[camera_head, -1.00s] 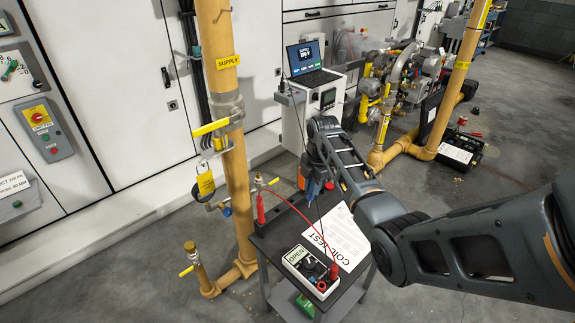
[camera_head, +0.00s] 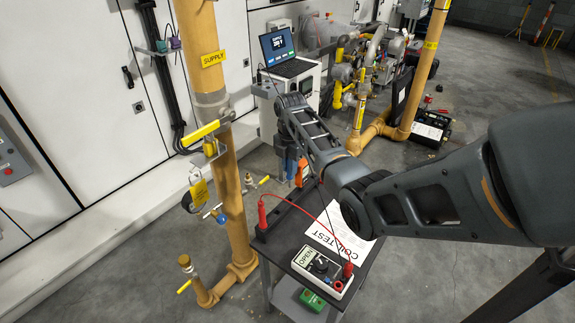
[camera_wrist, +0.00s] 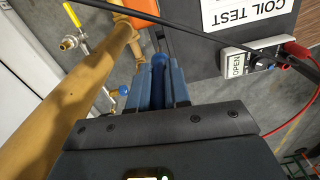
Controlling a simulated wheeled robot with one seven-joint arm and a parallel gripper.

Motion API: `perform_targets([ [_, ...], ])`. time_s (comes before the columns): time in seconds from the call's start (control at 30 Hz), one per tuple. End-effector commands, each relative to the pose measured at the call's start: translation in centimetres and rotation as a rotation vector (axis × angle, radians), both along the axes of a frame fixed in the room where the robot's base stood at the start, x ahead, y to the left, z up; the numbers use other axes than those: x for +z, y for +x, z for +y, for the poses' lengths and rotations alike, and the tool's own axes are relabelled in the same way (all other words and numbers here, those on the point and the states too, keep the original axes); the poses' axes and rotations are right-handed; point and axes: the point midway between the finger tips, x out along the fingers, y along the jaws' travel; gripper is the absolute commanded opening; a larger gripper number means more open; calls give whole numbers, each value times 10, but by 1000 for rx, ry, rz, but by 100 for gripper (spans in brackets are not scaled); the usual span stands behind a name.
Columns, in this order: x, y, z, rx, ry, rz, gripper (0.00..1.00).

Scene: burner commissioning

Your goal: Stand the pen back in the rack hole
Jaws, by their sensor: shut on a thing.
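My gripper (camera_head: 291,163) has blue fingers and hangs past the far end of the cart in the head view. In the wrist view the fingers (camera_wrist: 158,88) are close together, shut on a slim thing, taken to be the pen, which is mostly hidden between them. A black lead (camera_wrist: 190,32) crosses the wrist view towards the meter. A dark rack bar (camera_head: 285,208) runs along the cart's left edge. I cannot make out the empty hole.
The meter marked OPEN (camera_head: 322,268) and a COIL TEST sheet (camera_head: 340,236) lie on the cart. A red lead (camera_head: 310,217) arches over it. The yellow supply pipe (camera_head: 232,180) stands close left. An orange object (camera_head: 302,172) is beside my gripper.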

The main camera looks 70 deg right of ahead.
Motion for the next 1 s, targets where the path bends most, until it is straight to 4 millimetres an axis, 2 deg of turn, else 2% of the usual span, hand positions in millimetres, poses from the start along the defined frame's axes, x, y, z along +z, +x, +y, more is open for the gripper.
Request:
perform_targets([
  [0.27, -6, 0, -1, -1, 4, -3, 0],
  [0.73, -46, 0, -1, -1, 4, -3, 0],
  [1.0, -52, 0, -1, -1, 4, -3, 0],
])
